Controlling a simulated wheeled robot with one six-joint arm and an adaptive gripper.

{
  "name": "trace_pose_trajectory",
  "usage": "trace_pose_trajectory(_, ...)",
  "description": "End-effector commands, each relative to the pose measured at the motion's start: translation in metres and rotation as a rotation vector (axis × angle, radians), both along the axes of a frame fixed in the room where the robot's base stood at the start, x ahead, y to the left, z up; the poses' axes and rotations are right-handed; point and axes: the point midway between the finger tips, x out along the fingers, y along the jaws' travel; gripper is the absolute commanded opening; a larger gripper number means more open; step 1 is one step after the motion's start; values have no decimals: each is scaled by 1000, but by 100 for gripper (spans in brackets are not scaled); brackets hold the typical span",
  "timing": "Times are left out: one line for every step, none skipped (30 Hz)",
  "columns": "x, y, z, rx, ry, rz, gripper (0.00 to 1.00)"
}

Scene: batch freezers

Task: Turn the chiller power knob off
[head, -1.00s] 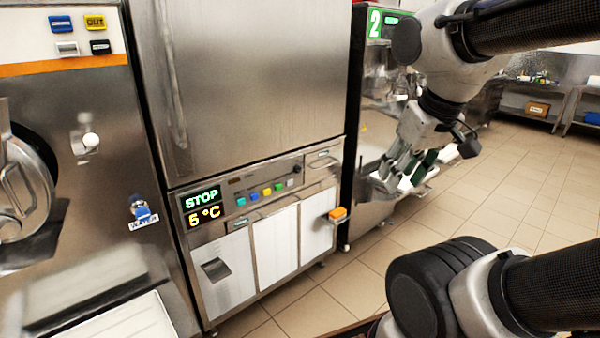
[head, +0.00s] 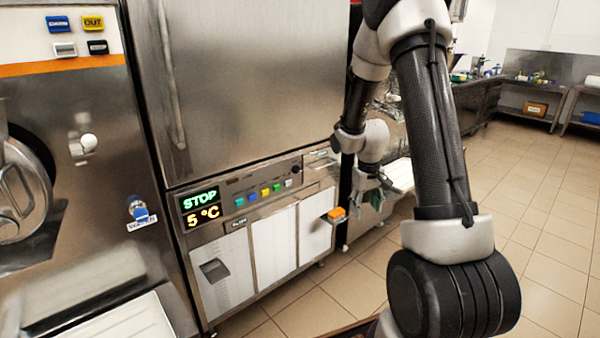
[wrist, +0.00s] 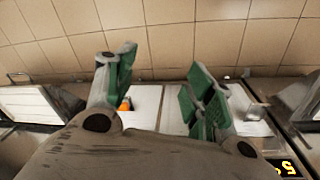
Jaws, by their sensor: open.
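The chiller is the steel cabinet (head: 245,75) in the middle of the head view, its display (head: 202,208) reading STOP and 5 °C. A small dark round knob (head: 296,169) sits at the right of its control panel, past a row of coloured buttons. An orange piece (head: 337,213) sticks out lower at the right front; it also shows between my fingers in the wrist view (wrist: 125,104). I cannot tell which of these is the power knob. My gripper (head: 372,196), with green-padded fingers, is open and empty, right of the panel and apart from it. The wrist view shows both fingers spread (wrist: 163,75).
A steel machine with a round door (head: 22,190) stands at the left. Another machine stands behind my arm at the right. Steel benches (head: 535,90) line the back right. The tiled floor (head: 545,220) at the right is clear.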

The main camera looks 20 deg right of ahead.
Motion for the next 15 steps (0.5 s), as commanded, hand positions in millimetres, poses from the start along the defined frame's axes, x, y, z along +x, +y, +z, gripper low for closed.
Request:
trace_pose_trajectory(20, -8, -31, -1, -26, 13, 54)
trace_pose_trajectory(34, -13, -48, -1, -53, 22, 54)
trace_pose_trajectory(54, -18, -70, 0, -94, 37, 54)
trace_pose_trajectory(68, -21, -87, 1, -129, 51, 54)
trace_pose_trajectory(83, -24, -104, 4, -165, 64, 54)
trace_pose_trajectory(102, -26, -126, 9, -218, 83, 54)
trace_pose_trajectory(116, -28, -141, 15, -263, 96, 54)
trace_pose_trajectory(130, -28, -157, 22, -309, 111, 54)
trace_pose_trajectory(149, -27, -175, 34, -378, 132, 54)
trace_pose_trajectory(164, -26, -187, 45, -434, 149, 54)
trace_pose_trajectory(180, -23, -197, 58, -496, 166, 54)
trace_pose_trajectory(200, -19, -207, 77, -583, 191, 54)
trace_pose_trajectory(215, -14, -210, 92, -652, 210, 54)
trace_pose_trajectory(229, -9, -210, 107, -721, 227, 54)
trace_pose_trajectory(248, -2, -205, 129, -815, 251, 54)
